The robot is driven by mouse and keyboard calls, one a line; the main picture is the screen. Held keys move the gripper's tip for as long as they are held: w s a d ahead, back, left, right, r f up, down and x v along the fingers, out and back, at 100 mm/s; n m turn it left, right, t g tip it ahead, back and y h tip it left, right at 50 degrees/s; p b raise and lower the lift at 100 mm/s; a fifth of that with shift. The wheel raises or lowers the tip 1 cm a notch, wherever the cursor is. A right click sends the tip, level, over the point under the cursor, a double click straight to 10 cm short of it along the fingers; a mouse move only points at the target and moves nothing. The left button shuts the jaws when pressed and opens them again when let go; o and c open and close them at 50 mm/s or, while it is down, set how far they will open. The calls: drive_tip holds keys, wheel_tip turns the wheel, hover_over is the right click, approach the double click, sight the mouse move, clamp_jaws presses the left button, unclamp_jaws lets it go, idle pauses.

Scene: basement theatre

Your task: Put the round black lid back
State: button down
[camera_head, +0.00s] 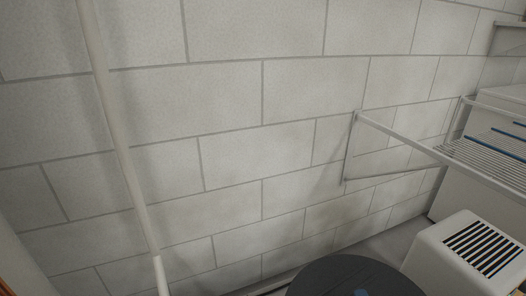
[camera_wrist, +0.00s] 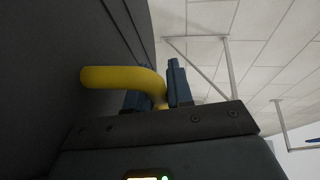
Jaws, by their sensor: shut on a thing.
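In the wrist view, my gripper (camera_wrist: 156,84) shows with its two dark blue fingers on either side of a bent yellow handle (camera_wrist: 118,76). It is shut on this handle. The handle's left end meets a large dark surface (camera_wrist: 50,40), which fills the left of that view and appears to be the black lid; its full outline is out of frame. In the head view, a round dark disc with a blue spot is cut off by the bottom edge; I cannot tell whether it is the lid or part of my arm. My gripper's fingers do not show there.
A pale block wall (camera_head: 230,150) fills most of the head view. A light pipe (camera_head: 125,150) runs down at left. At right are a wire shelf with a bracket (camera_head: 400,138) and a white vented box (camera_head: 425,255). The wrist view also shows wall brackets (camera_wrist: 229,70).

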drive_tip(key=r+p, duration=0.3)
drive_tip(key=p, duration=0.1)
drive_tip(key=s+r+p, duration=0.1)
drive_tip(key=r+p, duration=0.2)
drive_tip(key=p, duration=0.1)
drive_tip(key=r+p, duration=0.2)
drive_tip(key=p, duration=0.3)
drive_tip(key=shift+s+r, duration=0.15)
drive_tip(key=shift+r, duration=0.25)
drive_tip(key=shift+s+d+r+p, duration=0.1)
drive_tip(key=shift+d+r+p, duration=0.15)
drive_tip(key=shift+r+p, duration=0.65)
drive_tip(key=shift+d+p, duration=0.15)
drive_tip(key=shift+p, duration=0.6)
drive_tip(key=shift+f, duration=0.15)
